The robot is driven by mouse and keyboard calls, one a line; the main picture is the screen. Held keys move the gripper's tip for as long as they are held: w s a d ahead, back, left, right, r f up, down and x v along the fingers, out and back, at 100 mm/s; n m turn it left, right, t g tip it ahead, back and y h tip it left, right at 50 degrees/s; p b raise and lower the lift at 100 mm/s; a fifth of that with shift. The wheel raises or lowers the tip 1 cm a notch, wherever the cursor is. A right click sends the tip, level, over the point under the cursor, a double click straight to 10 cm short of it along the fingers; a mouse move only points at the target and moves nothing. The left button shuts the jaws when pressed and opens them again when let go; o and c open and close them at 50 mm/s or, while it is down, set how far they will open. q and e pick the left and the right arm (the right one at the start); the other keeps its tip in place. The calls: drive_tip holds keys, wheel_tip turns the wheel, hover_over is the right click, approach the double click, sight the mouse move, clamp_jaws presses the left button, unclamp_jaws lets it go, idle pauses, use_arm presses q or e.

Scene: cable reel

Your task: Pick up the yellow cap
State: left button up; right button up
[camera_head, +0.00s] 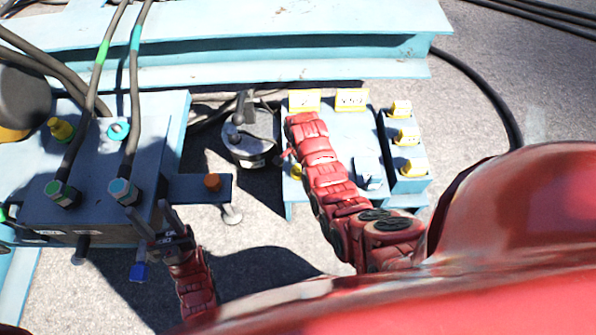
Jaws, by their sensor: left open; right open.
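A yellow cap (60,129) sits on the upper left of the grey-blue connector box. A smaller yellow piece (296,172) shows beside my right forearm, partly hidden, on or by the right-hand box; I cannot tell if it is a cap. My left gripper (164,222) is open and empty, in front of the connector box's right edge, below and right of the yellow cap and well apart from it. My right arm reaches up across the right-hand box; its jaws do not show clearly and seem hidden behind the arm's end.
The connector box (90,215) has two cables plugged in and a cyan ring cap (118,130). An orange cap (212,182) stands on a side shelf. A blue cap (138,272) hangs below. A blue beam (250,62) crosses behind.

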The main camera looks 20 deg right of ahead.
clamp_jaws()
idle(0.3)
